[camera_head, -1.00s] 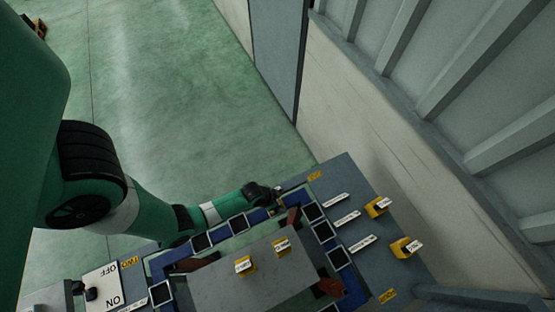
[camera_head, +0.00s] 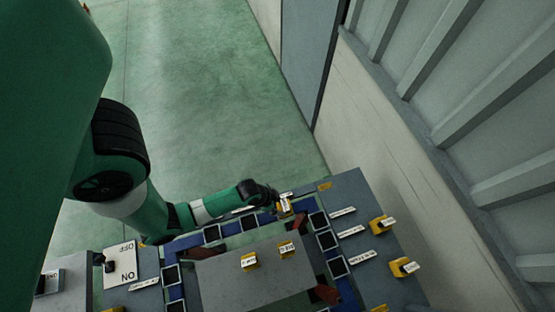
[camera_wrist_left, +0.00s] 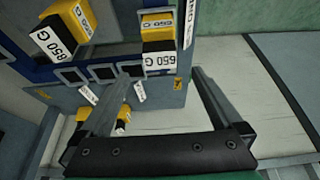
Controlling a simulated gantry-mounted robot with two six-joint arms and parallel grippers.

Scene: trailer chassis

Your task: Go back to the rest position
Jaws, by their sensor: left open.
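My left gripper (camera_head: 274,195) is at the far edge of the grey and blue work table, beside a yellow weight block (camera_head: 285,206). In the left wrist view its two fingers (camera_wrist_left: 160,82) are wide apart with nothing between them. A yellow block marked 650 G (camera_wrist_left: 158,42) stands just beyond the fingertips, apart from them as far as I can tell. My right gripper is in neither view.
Two yellow blocks (camera_head: 249,262) (camera_head: 286,249) stand on the raised grey plate (camera_head: 225,283). Two more (camera_head: 381,222) (camera_head: 403,267) stand at the table's right. A wall (camera_head: 385,160) rises to the right. An ON/OFF panel (camera_head: 119,265) is at left. The green floor (camera_head: 215,90) beyond is clear.

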